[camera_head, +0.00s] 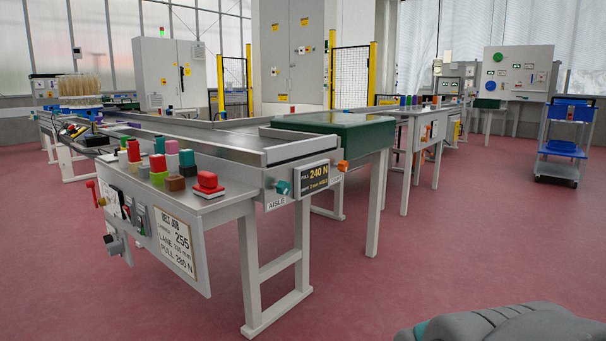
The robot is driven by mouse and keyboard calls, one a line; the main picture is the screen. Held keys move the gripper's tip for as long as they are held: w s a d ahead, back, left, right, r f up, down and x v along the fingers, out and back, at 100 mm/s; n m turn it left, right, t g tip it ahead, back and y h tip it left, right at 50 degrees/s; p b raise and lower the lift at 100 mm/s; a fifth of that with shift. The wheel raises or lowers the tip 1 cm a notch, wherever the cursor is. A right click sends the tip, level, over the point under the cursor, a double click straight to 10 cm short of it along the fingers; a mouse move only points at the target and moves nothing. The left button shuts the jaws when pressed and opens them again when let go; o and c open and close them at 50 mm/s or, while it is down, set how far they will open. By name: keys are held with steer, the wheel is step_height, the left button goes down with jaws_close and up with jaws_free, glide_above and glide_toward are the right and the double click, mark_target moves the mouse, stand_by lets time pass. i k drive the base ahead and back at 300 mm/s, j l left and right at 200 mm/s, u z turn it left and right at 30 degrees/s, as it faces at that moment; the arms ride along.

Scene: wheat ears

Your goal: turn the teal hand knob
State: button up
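The teal hand knob (282,187) is a small round knob on the front end of the nearer bench, at the corner under the conveyor's end. It sits just above the AISLE label and left of a dark sign reading 240 N. Nothing touches it. Its turn angle is too small to make out. My gripper's fingers are not in view; only a grey rounded part, likely of my own arm, shows at the bottom right, well apart from the knob.
An orange knob (343,166) sits right of the dark sign. Colored blocks and a red button (207,183) stand on the bench's near shelf. Bench legs stand below. The red floor (430,240) to the right is clear up to a blue cart (565,145).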

mark_target(282, 187)
steer(key=l+u, duration=0.25)
steer(key=l, duration=0.4)
steer(key=l+u, duration=0.25)
steer(key=l, duration=0.4)
